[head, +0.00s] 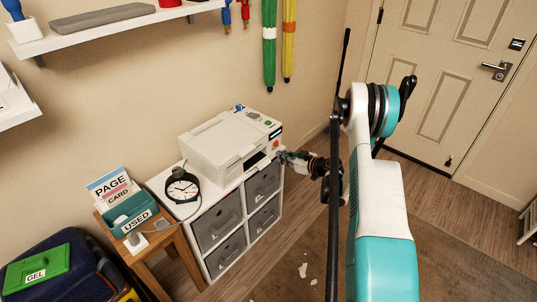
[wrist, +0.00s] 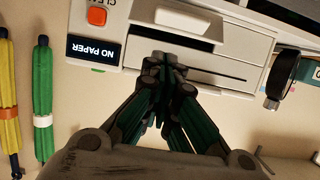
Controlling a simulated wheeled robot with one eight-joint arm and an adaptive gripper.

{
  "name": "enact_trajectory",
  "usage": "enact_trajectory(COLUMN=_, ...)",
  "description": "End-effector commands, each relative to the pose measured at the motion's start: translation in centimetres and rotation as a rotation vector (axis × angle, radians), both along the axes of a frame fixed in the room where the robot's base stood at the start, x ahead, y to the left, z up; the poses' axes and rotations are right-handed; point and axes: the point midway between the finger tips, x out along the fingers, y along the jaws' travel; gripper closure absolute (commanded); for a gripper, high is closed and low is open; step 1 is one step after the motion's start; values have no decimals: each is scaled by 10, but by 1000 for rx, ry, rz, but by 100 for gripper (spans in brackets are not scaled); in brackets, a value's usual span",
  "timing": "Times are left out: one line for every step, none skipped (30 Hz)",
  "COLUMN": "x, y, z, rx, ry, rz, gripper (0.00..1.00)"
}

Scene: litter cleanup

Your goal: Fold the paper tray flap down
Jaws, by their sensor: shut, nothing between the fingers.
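The white printer (head: 225,143) stands on a white drawer cabinet, with a dark opening (head: 262,161) low in its front. In the wrist view the printer front (wrist: 256,50) fills the upper part, with a NO PAPER display (wrist: 95,50) and an orange button (wrist: 97,16). A pale panel with a thin dark slot (wrist: 215,75) lies behind the fingertips; I cannot tell for sure whether it is the tray flap, or the flap's angle. My gripper (head: 284,156) is shut and empty at the printer's front; its fingertips (wrist: 166,58) overlap the panel, contact unclear.
A black clock (head: 182,186) stands beside the printer on the cabinet (head: 236,192). A wooden side table with a teal USED box (head: 130,209) is at left. Green (head: 269,45) and yellow (head: 289,40) rolled items hang on the wall. White scraps (head: 302,270) lie on the floor.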

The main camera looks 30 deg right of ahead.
Motion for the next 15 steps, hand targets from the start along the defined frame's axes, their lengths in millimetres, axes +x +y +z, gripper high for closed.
enact_trajectory(x=1, y=0, z=-3, rx=0, ry=-3, rz=0, gripper=100)
enact_trajectory(x=3, y=1, z=-4, rx=0, ry=-4, rz=0, gripper=100)
enact_trajectory(x=6, y=2, z=-5, rx=0, ry=-4, rz=0, gripper=100)
enact_trajectory(x=9, y=3, z=-7, rx=0, ry=-4, rz=1, gripper=100)
enact_trajectory(x=12, y=4, z=-8, rx=0, ry=-4, rz=1, gripper=100)
enact_trajectory(x=18, y=7, z=-10, rx=-1, ry=-5, rz=2, gripper=100)
enact_trajectory(x=22, y=9, z=-12, rx=-1, ry=-5, rz=2, gripper=100)
enact_trajectory(x=27, y=10, z=-14, rx=-1, ry=-4, rz=2, gripper=100)
enact_trajectory(x=34, y=12, z=-16, rx=-1, ry=-4, rz=2, gripper=100)
enact_trajectory(x=39, y=14, z=-18, rx=0, ry=-3, rz=2, gripper=100)
enact_trajectory(x=44, y=16, z=-20, rx=0, ry=-3, rz=2, gripper=100)
enact_trajectory(x=50, y=18, z=-22, rx=0, ry=-3, rz=2, gripper=100)
enact_trajectory(x=55, y=20, z=-24, rx=0, ry=-3, rz=1, gripper=100)
enact_trajectory(x=59, y=21, z=-25, rx=0, ry=-3, rz=2, gripper=100)
enact_trajectory(x=64, y=24, z=-27, rx=0, ry=-3, rz=2, gripper=100)
